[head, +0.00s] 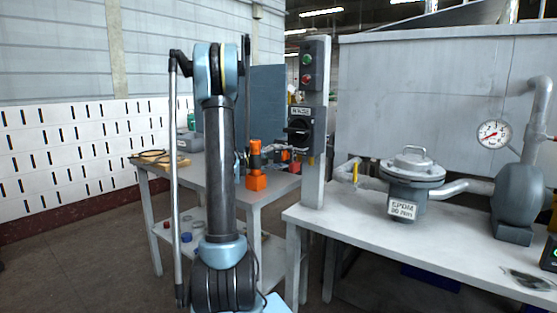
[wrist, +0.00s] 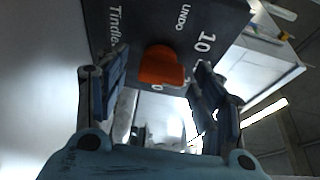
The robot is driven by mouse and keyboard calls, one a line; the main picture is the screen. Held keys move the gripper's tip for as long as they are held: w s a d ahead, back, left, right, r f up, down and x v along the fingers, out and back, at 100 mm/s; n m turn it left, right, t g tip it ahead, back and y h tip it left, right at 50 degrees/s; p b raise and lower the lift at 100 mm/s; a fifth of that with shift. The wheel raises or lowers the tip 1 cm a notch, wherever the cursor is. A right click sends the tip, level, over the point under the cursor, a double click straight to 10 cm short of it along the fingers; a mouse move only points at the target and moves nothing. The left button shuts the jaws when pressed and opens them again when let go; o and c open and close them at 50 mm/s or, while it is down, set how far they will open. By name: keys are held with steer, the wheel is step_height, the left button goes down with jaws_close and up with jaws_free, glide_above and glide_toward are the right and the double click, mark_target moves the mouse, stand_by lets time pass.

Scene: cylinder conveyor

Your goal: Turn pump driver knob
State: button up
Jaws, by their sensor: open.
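An orange-red knob (wrist: 160,66) sits on a dark panel (wrist: 135,22) with white lettering, including "UNDO" and "10", in the wrist view. My gripper (wrist: 160,62) is open, with one finger on each side of the knob. I cannot tell whether either finger touches it. In the head view my arm stands in front and my gripper cannot be made out. A post there carries a black switch box with a dark rotary knob (head: 298,131). I cannot tell which panel in the head view matches the one in the wrist view.
A button box (head: 308,67) sits higher on the post. The right bench (head: 450,240) bears a grey EPDM-labelled vessel (head: 410,175), pipes, a pump (head: 519,200) and a pressure gauge (head: 494,134). An orange tool (head: 256,181) stands on the left table (head: 225,188).

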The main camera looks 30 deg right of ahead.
steer(key=c, duration=1.1)
steer(key=shift+o, duration=0.3)
steer(key=shift+a, duration=0.1)
steer(key=shift+m, duration=0.4)
steer(key=shift+s+m+y, duration=0.15)
steer(key=shift+m+y, duration=0.35)
steer(key=shift+m, duration=0.3)
steer(key=shift+s+d+r+m+t+y, duration=0.1)
steer(key=shift+m+t+y, duration=0.3)
steer(key=shift+m, duration=0.6)
steer(key=shift+d+m+t+y, duration=0.1)
steer(key=shift+m+t+y, duration=0.3)
steer(key=shift+m, duration=0.6)
